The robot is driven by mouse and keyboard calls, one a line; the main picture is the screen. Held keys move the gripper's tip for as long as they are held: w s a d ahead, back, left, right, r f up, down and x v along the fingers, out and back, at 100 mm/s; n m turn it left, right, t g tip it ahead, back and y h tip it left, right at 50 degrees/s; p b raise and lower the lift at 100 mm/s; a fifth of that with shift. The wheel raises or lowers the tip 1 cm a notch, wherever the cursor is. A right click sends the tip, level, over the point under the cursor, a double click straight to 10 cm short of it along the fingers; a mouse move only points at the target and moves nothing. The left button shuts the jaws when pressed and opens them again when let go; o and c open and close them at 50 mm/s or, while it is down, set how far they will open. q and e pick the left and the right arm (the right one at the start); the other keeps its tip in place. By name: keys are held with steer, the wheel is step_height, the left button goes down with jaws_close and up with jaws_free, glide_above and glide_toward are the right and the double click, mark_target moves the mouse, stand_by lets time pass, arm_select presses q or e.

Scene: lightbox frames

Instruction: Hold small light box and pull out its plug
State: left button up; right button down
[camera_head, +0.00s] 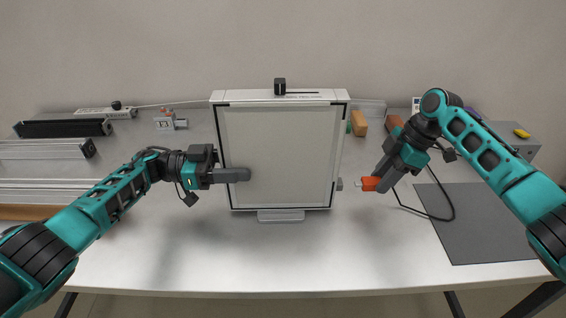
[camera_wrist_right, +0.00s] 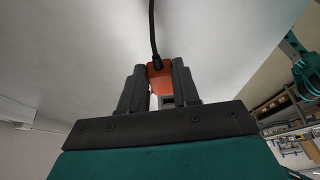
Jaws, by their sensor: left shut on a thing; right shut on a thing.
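The small light box (camera_head: 280,150) stands upright mid-table, with a pale panel and dark-edged white frame. My left gripper (camera_head: 238,175) is shut on its left edge. One finger lies across the front of the panel; the other finger is hidden, seemingly behind the box. My right gripper (camera_head: 378,184) is shut on the orange plug (camera_head: 368,184) to the right of the box. The plug's pale tip points left at a small grey socket (camera_head: 339,184) on the box's right edge, with a visible gap between them. In the right wrist view the plug (camera_wrist_right: 158,76) sits between the fingers.
A black cable (camera_head: 428,216) loops from the plug over the table. A dark grey mat (camera_head: 485,222) lies at right, below my right arm. Metal rails (camera_head: 45,150) lie at left. A grey box (camera_head: 515,140) and small blocks stand behind. The front table strip is clear.

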steer(key=shift+d, duration=0.1)
stand_by(0.4)
steer(key=shift+r, duration=2)
arm_select(q)
steer(key=o, duration=1.3)
steer(key=a, duration=0.7)
steer(key=shift+a, duration=0.3)
